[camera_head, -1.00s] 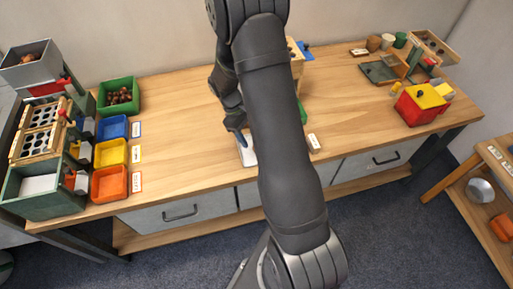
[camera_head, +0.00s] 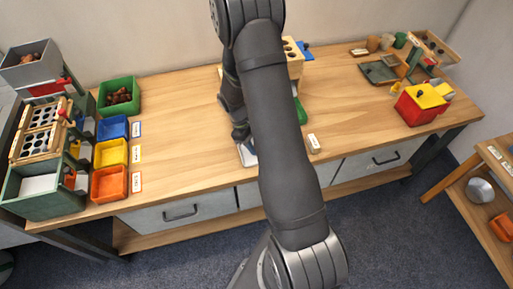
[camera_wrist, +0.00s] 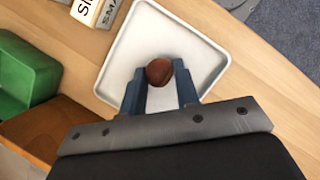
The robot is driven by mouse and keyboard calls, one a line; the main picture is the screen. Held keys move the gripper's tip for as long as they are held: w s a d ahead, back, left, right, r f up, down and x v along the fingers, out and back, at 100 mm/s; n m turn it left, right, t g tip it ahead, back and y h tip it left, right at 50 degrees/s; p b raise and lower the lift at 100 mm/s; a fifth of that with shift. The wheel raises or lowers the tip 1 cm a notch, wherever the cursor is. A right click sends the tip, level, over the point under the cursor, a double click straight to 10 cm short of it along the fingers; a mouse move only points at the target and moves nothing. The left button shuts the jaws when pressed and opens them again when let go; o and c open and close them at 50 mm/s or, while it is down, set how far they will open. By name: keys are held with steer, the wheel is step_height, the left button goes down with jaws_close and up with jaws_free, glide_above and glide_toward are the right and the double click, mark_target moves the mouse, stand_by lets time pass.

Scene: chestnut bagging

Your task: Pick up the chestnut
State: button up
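The brown chestnut (camera_wrist: 159,72) is between the two blue-grey fingertips of my gripper (camera_wrist: 160,82) in the wrist view. The fingers sit against both of its sides with no clear gap, so the gripper looks shut on it. Behind it is the square white tray (camera_wrist: 125,55); whether the chestnut touches the tray cannot be told. In the head view my gripper (camera_head: 244,138) is over the tray (camera_head: 247,158) near the table's front edge. My arm covers part of the tray, and the chestnut is hidden there.
A green bin (camera_head: 120,97) with several chestnuts stands at the left, behind blue (camera_head: 113,128), yellow (camera_head: 110,153) and orange (camera_head: 109,183) bins. A red and yellow box (camera_head: 422,103) stands at the right. The wooden table (camera_head: 180,120) is clear between the bins and my arm.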

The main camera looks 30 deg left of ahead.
steer(key=shift+r, duration=0.15)
steer(key=shift+r, duration=0.6)
step_height(320, 180, up, 3)
steer(key=shift+f, duration=0.2)
steer(key=w+d+r, duration=0.2)
steer(key=d+r, duration=0.5)
steer(key=d, duration=0.4)
steer(key=w+a+n+t, duration=0.1)
steer(key=w+a+n, duration=0.2)
steer(key=w+a, duration=0.1)
steer(key=w+a+r+n+t, duration=0.1)
steer(key=w+a+n, duration=0.1)
steer(key=w+a, duration=0.2)
steer(key=w+a+n+t+y, duration=0.1)
steer(key=w+a+n, duration=0.2)
steer(key=a, duration=0.3)
steer(key=shift+w+a+r+n, duration=0.1)
steer(key=shift+w+r+n, duration=0.15)
steer(key=shift+w, duration=0.3)
steer(key=w+a+r+n+t+y, duration=0.1)
steer(key=w+a+r+n+y, duration=0.1)
steer(key=w+a+n, duration=0.4)
steer(key=w+a+r+n+y, duration=0.1)
steer(key=w+a+n, duration=0.15)
steer(key=a, duration=0.65)
steer(key=shift+n, duration=0.4)
steer(key=shift+f, duration=2.55)
steer(key=shift+f, duration=0.6)
